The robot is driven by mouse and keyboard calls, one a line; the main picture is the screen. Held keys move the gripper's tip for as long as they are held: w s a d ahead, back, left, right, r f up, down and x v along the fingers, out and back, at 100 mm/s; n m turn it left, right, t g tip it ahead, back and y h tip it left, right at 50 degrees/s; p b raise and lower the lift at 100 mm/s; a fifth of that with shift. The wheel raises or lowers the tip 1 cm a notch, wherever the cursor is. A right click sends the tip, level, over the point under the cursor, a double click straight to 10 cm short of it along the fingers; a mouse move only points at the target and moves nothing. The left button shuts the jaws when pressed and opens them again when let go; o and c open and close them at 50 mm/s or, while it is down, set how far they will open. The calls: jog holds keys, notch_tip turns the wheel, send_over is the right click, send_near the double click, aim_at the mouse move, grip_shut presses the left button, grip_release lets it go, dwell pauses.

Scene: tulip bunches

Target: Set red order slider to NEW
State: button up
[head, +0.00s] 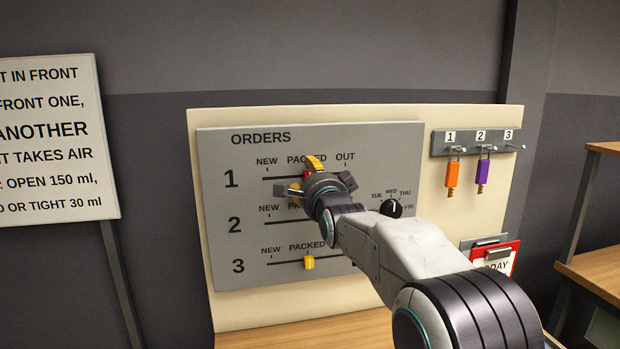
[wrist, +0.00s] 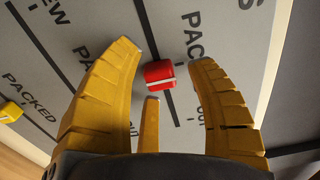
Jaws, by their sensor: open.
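The red order slider (wrist: 159,74) is a small red block with a pale stripe. It sits on the top track by the PACKED mark, on the grey ORDERS board (head: 245,275). In the head view only a sliver of red (head: 308,174) shows behind my gripper (head: 312,180). In the wrist view my gripper (wrist: 164,54) is open, its yellow fingers spread on both sides of the slider, with gaps to it. A third finger points up just below it. The NEW mark (head: 267,162) of row 1 is to the left in the head view.
A yellow slider (head: 308,262) sits at PACKED on row 3. My gripper and arm hide part of row 2, so I see no slider there. A black dial (head: 391,208) and hooks with orange (head: 452,175) and purple (head: 483,171) tags are to the right.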

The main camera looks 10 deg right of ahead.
jog(key=shift+o, duration=0.2)
grip_shut()
dwell(0.4)
